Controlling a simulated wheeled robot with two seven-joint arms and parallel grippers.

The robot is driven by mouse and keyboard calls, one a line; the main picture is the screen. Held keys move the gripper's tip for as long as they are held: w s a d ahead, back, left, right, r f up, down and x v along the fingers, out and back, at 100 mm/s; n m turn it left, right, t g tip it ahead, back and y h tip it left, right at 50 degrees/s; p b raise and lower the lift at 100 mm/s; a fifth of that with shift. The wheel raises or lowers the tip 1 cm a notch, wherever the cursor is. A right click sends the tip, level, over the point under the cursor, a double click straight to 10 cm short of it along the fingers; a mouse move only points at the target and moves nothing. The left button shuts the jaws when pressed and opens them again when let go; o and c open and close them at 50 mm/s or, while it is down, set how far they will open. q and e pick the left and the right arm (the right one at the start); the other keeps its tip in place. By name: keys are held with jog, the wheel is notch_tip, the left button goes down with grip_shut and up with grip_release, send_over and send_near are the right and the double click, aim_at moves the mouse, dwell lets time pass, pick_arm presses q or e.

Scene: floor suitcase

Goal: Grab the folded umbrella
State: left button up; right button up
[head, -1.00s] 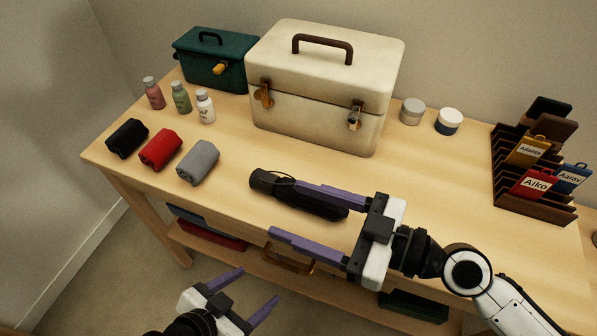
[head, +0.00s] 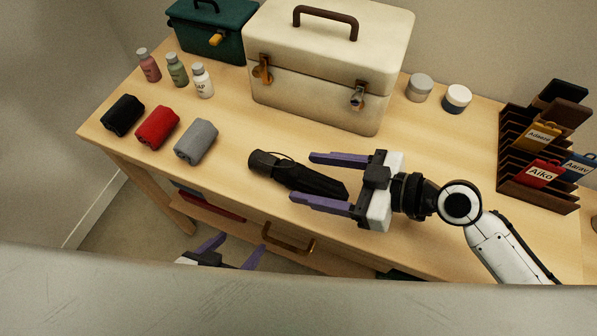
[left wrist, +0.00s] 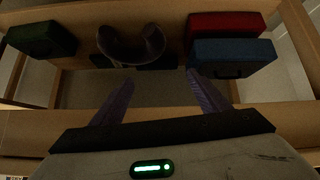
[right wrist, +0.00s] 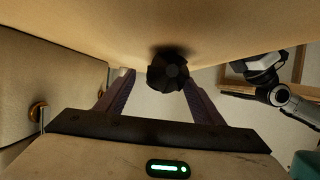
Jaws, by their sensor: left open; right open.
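The folded umbrella (head: 285,173) is black and lies on the wooden table in front of the cream case. It also shows end-on in the right wrist view (right wrist: 168,72). My right gripper (head: 302,177) is open, with one purple finger on each side of the umbrella's right part in the head view. In the right wrist view (right wrist: 160,80) the umbrella's dark end shows between the fingers; I cannot tell whether they touch it. My left gripper (head: 240,243) is open and empty in front of the table, below its top, and partly hidden.
A cream case (head: 320,75) stands behind the umbrella. Rolled cloths (head: 157,127), bottles (head: 176,70), jars (head: 457,98) and a tag rack (head: 540,185) surround it. A pale grey surface blocks the bottom of the head view.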

aim_at(297, 175)
jog(key=shift+x, duration=1.95)
jog(key=shift+s, duration=0.15)
jog(key=c, duration=1.3)
jog(key=shift+r, duration=0.15)
jog(key=shift+r, duration=0.1)
